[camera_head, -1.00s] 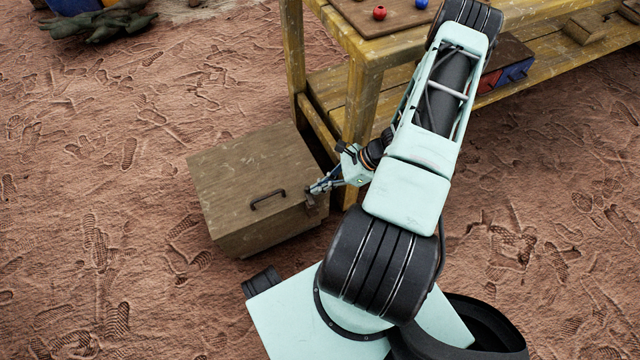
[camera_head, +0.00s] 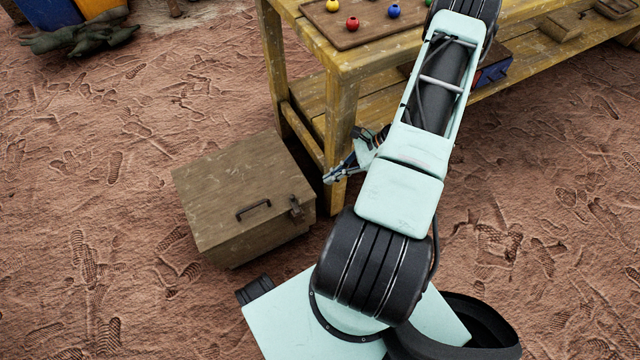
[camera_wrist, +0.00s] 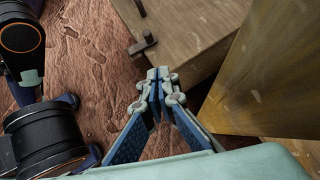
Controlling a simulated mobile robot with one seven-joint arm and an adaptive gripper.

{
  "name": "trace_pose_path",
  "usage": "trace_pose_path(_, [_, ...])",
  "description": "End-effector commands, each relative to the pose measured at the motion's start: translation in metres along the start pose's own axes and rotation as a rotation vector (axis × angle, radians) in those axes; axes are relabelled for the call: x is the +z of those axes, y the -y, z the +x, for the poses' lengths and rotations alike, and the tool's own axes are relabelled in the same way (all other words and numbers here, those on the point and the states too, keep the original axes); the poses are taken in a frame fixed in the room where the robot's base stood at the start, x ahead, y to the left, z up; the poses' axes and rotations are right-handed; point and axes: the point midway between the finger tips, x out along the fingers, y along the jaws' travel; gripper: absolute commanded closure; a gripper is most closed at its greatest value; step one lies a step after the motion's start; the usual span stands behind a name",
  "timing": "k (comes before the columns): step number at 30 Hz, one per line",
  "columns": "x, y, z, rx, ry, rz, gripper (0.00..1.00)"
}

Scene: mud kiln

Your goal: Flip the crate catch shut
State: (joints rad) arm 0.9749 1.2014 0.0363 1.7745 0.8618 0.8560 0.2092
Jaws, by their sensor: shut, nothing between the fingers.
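The brown wooden crate (camera_head: 235,185) stands on the ground with its lid down. A dark handle (camera_head: 253,210) sits near the lid's front edge. The small dark catch (camera_head: 296,206) is at the front right edge of the lid. In the wrist view the catch (camera_wrist: 142,43) juts from the crate edge, beyond the fingertips; I cannot tell whether it is fully shut. My gripper (camera_head: 327,180) is shut and empty, just right of the crate and apart from the catch. Its closed fingertips also show in the wrist view (camera_wrist: 159,76).
A yellow wooden workbench (camera_head: 345,62) stands behind and right of the crate, its near leg (camera_head: 338,125) close to my gripper. A board (camera_head: 345,35) with small coloured balls lies on top. The reddish ground left of the crate is clear.

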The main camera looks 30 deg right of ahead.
Motion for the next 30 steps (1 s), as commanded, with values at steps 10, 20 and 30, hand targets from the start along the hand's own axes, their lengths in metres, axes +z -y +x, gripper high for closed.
trace_pose_path(10, [0.000, 0.005, -0.029, 0.001, 0.000, 0.000, 1.00])
trace_pose_path(20, [0.000, 0.005, -0.029, 0.001, 0.001, 0.000, 1.00])
trace_pose_path(30, [0.016, 0.004, -0.034, 0.037, -0.011, -0.022, 1.00])
